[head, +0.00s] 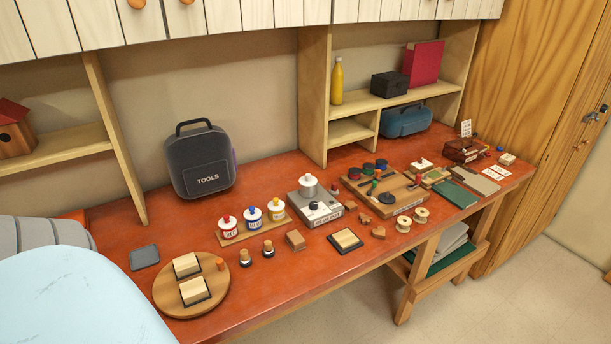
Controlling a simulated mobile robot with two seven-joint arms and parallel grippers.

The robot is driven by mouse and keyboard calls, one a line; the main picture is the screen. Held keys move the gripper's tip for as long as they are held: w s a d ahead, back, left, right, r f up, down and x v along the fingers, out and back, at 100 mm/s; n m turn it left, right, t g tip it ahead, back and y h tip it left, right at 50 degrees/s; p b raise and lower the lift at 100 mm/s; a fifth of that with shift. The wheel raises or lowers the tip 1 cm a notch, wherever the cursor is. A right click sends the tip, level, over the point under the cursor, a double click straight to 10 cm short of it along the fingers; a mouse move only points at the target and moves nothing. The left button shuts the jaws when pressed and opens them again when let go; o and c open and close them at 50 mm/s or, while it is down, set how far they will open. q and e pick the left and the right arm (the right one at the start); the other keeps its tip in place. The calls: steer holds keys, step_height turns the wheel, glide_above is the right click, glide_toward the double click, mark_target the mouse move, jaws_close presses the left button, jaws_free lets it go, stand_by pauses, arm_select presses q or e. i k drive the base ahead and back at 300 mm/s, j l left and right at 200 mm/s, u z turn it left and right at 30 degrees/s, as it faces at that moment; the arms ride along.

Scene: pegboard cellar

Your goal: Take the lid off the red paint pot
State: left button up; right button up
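The red paint pot (229,233) is a small white pot with a red label. It stands upright at the left end of a row of three on a thin wooden board (258,238). Its white lid (228,223) with a red knob sits on top. The blue paint pot (253,221) is beside it, then the yellow paint pot (276,212), both with lids on. Neither of my grippers can be made out in the head view.
A round wooden board (163,293) with two blocks lies front left, and two small corked bottles (268,250) stand before the pots. A tool case (200,160) stands behind. A grey box (315,208) is to the right. A pale blue form covers the lower left.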

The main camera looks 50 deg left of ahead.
mark_target(227, 221)
steer(key=i+z, duration=0.15)
steer(key=i, duration=0.55)
steer(key=i+j+z, duration=0.15)
steer(key=i, duration=0.55)
steer(key=i+u, duration=0.35)
steer(key=i+l+u, duration=0.15)
steer(key=u, duration=0.2)
steer(key=i+l+u, duration=0.1)
steer(key=u, duration=0.4)
steer(key=l+u, duration=0.25)
steer(key=u, duration=0.2)
steer(key=l+u, duration=0.2)
steer(key=u, duration=0.3)
steer(key=l+u, duration=0.2)
steer(key=u, duration=0.3)
steer(key=l+u, duration=0.2)
steer(key=u, duration=0.3)
steer(key=k+l+u, duration=0.1)
steer(key=u, duration=0.35)
steer(key=k+l+u, duration=0.2)
